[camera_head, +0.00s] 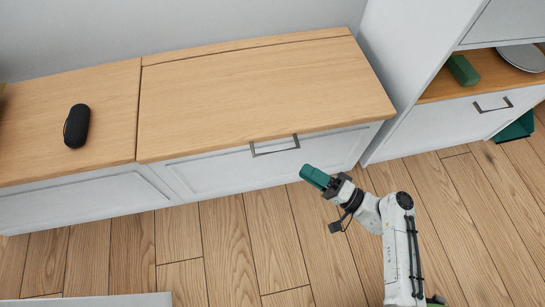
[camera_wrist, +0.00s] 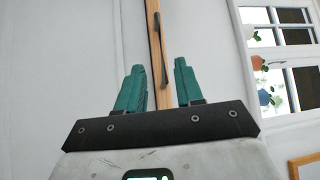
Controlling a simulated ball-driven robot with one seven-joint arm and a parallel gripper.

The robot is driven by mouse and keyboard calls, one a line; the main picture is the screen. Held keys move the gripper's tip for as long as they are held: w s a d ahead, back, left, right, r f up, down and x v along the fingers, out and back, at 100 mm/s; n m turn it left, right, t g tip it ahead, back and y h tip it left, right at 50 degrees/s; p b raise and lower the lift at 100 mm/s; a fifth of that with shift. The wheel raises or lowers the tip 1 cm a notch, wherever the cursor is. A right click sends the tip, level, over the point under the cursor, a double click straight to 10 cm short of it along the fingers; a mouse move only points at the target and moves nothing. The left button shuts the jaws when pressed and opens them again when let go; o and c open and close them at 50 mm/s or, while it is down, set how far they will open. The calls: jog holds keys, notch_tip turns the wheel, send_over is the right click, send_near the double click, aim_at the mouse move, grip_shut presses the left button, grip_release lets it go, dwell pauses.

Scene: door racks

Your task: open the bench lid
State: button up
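The bench lid (camera_head: 255,92) is a light wood panel on a white bench, lying flat and closed. A dark bar handle (camera_head: 275,147) sits at its front edge. My gripper (camera_head: 306,172) is in front of the bench, just right of and below the handle in the head view, with no contact visible. In the wrist view its teal fingers (camera_wrist: 158,66) are apart with nothing held. The lid's wooden edge (camera_wrist: 154,30) and the dark handle (camera_wrist: 163,50) show beyond, in line with the gap between the fingers.
A black case (camera_head: 77,126) lies on the wooden top left of the lid. A white cabinet (camera_head: 440,128) with a shelf, a green block (camera_head: 463,70) and a plate (camera_head: 523,57) stands at the right. The wooden floor (camera_head: 240,245) before the bench is mostly clear.

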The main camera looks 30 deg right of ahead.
aim_at(276, 151)
jog(key=b+x, duration=0.1)
jog(key=x, duration=1)
jog(key=shift+d+b, duration=0.2)
jog(key=shift+b, duration=0.1)
grip_shut()
